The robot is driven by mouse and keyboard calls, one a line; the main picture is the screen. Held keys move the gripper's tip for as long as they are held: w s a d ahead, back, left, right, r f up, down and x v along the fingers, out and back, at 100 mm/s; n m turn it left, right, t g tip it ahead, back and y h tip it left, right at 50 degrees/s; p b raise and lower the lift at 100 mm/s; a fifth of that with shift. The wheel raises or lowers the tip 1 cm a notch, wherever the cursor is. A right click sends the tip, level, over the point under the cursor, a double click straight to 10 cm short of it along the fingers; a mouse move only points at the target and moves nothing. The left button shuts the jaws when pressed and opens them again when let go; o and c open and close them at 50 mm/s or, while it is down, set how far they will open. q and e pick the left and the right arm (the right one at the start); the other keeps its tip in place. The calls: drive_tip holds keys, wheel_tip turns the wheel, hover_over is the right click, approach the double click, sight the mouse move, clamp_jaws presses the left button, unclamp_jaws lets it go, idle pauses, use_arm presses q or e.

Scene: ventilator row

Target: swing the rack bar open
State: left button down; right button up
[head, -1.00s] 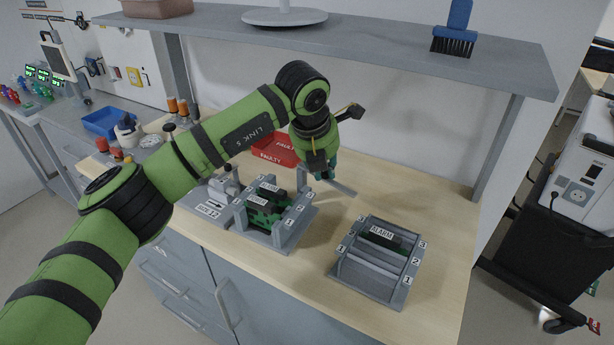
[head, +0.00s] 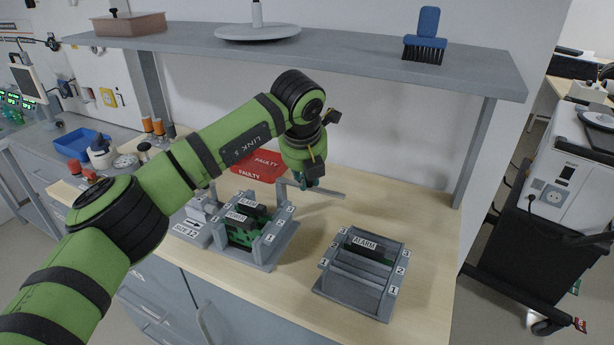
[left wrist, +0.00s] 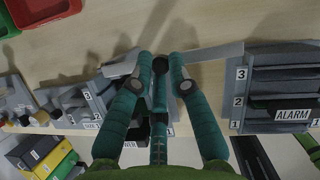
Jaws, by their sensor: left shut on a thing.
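My left gripper (head: 308,186) is shut on the grey rack bar (head: 330,193), above the back of the left rack (head: 268,262). In the left wrist view the fingers (left wrist: 160,64) close around the bar, and its flat end (left wrist: 215,53) sticks out to the right. The bar reaches out past the rack's right side, over the table. My right gripper is not in view.
A second rack (head: 345,288) with numbered slots and an ALARM card (head: 364,243) stands to the right. A red FAULTY bin (head: 256,165) is behind the left rack. The shelf (head: 330,48) runs above. Bare table lies right of the bar.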

use_arm(q)
drive_tip(key=c, duration=1.2)
unclamp_jaws()
drive_tip(key=v, duration=0.7)
drive_tip(key=shift+r, duration=0.25)
drive_tip(key=shift+s, duration=0.1)
